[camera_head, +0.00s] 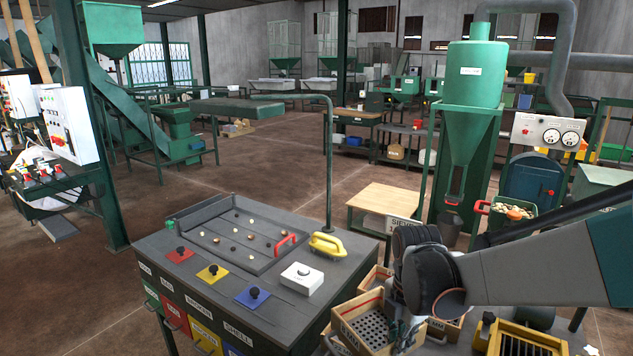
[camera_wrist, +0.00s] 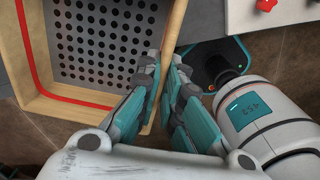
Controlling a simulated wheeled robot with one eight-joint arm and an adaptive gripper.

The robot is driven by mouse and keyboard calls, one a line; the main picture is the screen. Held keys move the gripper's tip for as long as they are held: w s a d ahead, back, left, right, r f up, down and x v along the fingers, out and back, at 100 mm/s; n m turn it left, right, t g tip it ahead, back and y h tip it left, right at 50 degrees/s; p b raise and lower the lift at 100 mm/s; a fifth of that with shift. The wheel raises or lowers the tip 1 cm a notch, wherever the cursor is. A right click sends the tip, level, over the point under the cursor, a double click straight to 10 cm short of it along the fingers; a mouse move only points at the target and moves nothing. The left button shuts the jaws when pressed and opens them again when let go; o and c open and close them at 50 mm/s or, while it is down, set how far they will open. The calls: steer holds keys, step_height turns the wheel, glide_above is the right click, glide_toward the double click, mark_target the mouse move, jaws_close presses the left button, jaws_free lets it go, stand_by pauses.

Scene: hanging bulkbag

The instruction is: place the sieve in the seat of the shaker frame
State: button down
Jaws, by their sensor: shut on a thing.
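The sieve (camera_wrist: 100,40) is a light wooden box with a red stripe along its inner wall and a perforated grey metal bottom. My gripper (camera_wrist: 166,75) is shut on one wooden side wall of it, a teal-padded finger on each side. In the head view the sieve (camera_head: 373,327) is at the bottom, left of my gripper (camera_head: 408,330), with a partly readable label on its front. Whether it is lifted clear of what lies under it, I cannot tell.
Other wooden boxes (camera_head: 375,279) stand close behind the sieve, under a white sign (camera_head: 403,229). A grey sorting bench (camera_head: 240,262) with a tray and coloured knobs is to the left. A yellow frame with dark bars (camera_head: 528,342) is at bottom right. Open floor lies beyond the bench.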

steer(key=m, duration=0.1)
steer(key=f+m, duration=0.1)
steer(key=m, duration=0.1)
steer(key=shift+w+f, duration=0.2)
steer(key=shift+f, duration=0.1)
step_height(320, 180, down, 10)
steer(key=w+d+m+b, duration=0.1)
steer(key=d+m, duration=0.1)
steer(key=m, duration=1.9)
steer(key=shift+w+r, duration=0.2)
steer(key=shift+w, duration=0.15)
steer(key=shift+d, duration=0.1)
